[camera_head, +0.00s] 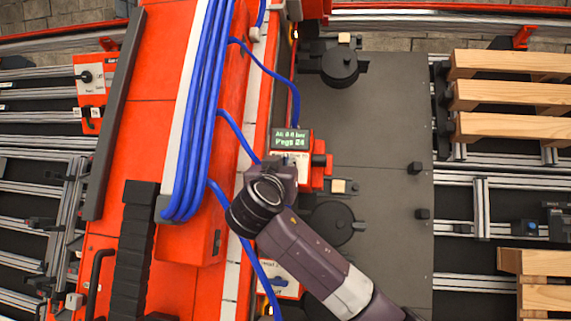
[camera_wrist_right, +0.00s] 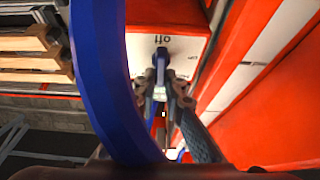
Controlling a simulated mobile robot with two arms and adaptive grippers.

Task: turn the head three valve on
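My right gripper is mostly hidden behind its own wrist in the head view, where the arm reaches up to a red unit with a green-lit display (camera_head: 291,140). In the right wrist view its two fingers (camera_wrist_right: 163,98) stand on either side of the near end of a dark valve handle (camera_wrist_right: 160,62). The handle sits on a white plate (camera_wrist_right: 185,50) and points along the word "off". I cannot tell whether the fingers touch it. Which head number this valve has is not readable. My left gripper is not in view.
A blue hose (camera_wrist_right: 105,80) passes close in front of my right gripper in the wrist view. Several blue hoses (camera_head: 200,110) run down the red gantry (camera_head: 165,60). Another valve (camera_head: 277,282) is lower down. Wooden pallets (camera_head: 510,95) lie at right.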

